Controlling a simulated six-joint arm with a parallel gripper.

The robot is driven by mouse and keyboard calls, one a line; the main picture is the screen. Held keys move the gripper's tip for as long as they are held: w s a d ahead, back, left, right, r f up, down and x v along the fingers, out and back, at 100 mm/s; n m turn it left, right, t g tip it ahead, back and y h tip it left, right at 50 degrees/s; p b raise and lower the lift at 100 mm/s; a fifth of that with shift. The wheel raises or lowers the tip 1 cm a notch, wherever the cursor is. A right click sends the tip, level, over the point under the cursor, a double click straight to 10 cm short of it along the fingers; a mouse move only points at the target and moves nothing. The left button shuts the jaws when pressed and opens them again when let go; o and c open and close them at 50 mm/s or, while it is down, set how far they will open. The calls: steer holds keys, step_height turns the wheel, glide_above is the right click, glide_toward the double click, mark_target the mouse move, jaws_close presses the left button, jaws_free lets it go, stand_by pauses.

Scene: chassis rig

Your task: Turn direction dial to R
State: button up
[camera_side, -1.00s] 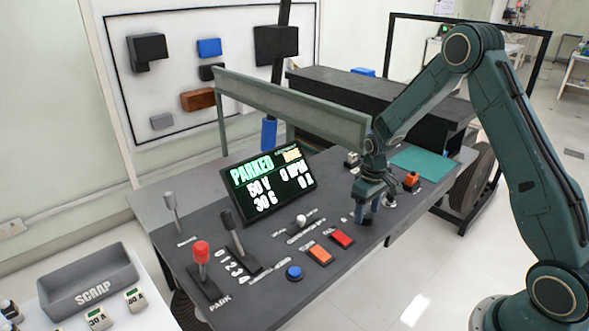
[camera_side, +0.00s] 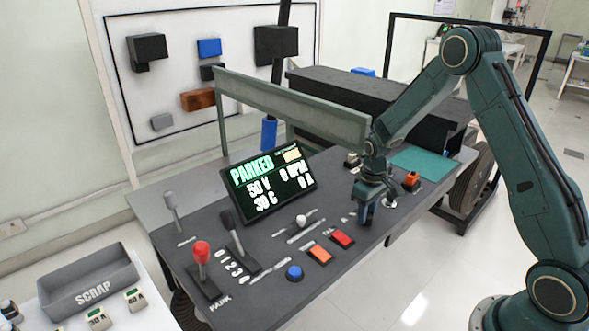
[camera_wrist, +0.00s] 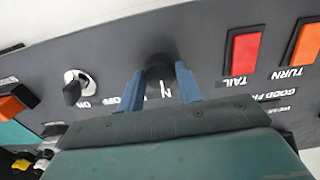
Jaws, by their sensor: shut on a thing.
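The direction dial (camera_wrist: 159,66) is a dark round knob on the grey console, seen upside down in the wrist view. My gripper (camera_wrist: 162,82) has its two blue fingers on either side of the dial and is shut on it. A white letter N shows just below the dial, between the fingers. The dial's pointer and the R mark cannot be made out. In the side view my gripper (camera_side: 365,212) is low over the console's right part and hides the dial. The display (camera_side: 268,178) reads PARKED.
Red TAIL (camera_wrist: 245,50) and orange TURN (camera_wrist: 306,42) buttons are on one side of my gripper. A black ON/OFF knob (camera_wrist: 76,90) is on the other. A green rail (camera_side: 290,110) runs behind. Levers stand at the console's left.

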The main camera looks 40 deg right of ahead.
steer(key=n, duration=0.8)
steer(key=shift+n, duration=0.3)
stand_by(0.5)
steer(key=o, duration=1)
steer(key=shift+r, duration=0.1)
